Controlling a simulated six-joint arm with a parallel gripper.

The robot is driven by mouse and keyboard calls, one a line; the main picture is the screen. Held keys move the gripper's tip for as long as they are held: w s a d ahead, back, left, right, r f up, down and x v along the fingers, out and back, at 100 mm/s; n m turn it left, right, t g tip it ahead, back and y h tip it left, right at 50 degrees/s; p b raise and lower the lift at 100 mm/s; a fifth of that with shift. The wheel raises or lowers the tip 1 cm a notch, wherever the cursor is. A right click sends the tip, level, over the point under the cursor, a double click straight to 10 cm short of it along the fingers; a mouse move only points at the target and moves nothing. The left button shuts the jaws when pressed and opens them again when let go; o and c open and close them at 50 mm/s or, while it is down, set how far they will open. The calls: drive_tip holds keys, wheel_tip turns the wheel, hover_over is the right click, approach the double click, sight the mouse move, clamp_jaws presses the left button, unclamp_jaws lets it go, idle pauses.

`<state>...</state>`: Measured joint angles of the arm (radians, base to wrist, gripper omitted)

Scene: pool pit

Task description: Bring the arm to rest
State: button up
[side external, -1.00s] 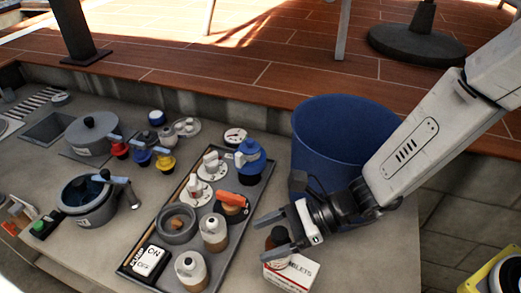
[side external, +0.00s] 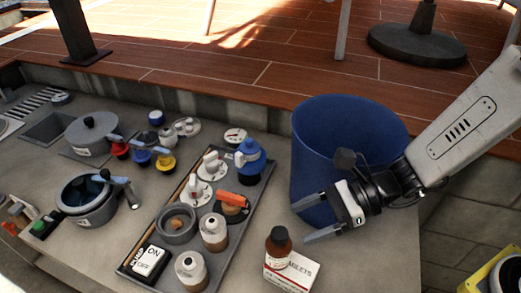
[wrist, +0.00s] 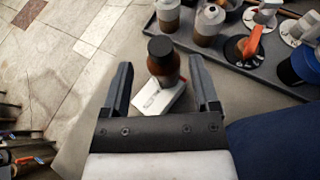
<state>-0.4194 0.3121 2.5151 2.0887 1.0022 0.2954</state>
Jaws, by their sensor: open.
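My gripper (side external: 318,220) is open and empty. In the side view it is in front of the blue bin (side external: 350,130), up and to the right of a brown bottle with a dark cap (side external: 279,244). In the wrist view my gripper (wrist: 165,82) has its two fingers apart, with the bottle (wrist: 164,65) showing between them. The bottle stands on or against a white box with printed lettering (side external: 291,272); I cannot tell which. The fingers look clear of the bottle in the side view.
A dark tray (side external: 128,266) left of my gripper holds several bottles, valves, a blue-capped item and an ON/OFF pump switch (side external: 150,260). Pots (side external: 92,134) and small coloured-knob parts stand farther left. A ledge with brown tiles (side external: 260,60) rises behind. Bare counter lies around the box.

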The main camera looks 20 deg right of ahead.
sight(278, 233)
drive_tip(key=shift+x, duration=3.65)
wheel_tip(278, 233, up, 9)
drive_tip(key=shift+r, duration=0.25)
